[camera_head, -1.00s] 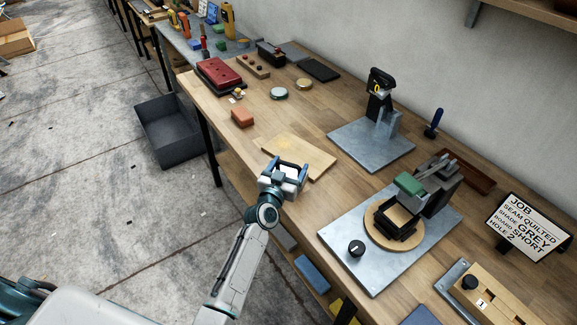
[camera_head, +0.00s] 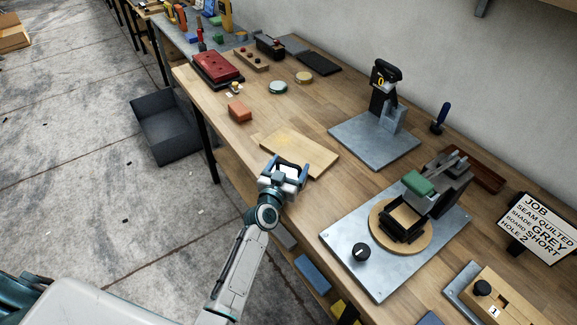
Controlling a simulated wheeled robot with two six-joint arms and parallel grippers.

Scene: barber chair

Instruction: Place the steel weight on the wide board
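A pale wooden board (camera_head: 310,152) lies flat on the workbench near its front edge. It looks like the wide board, but I cannot confirm its width. A small round disc with a silvery top (camera_head: 278,87) lies farther back on the bench and may be the steel weight. A brass-coloured disc (camera_head: 304,77) is beside it. My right gripper is not in view.
An orange block (camera_head: 239,111) and a red case (camera_head: 218,68) lie left of the board. A metal stand (camera_head: 375,140) is behind it. A clamp fixture on a steel plate (camera_head: 345,227) stands to the right. A grey bin (camera_head: 165,128) is on the floor.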

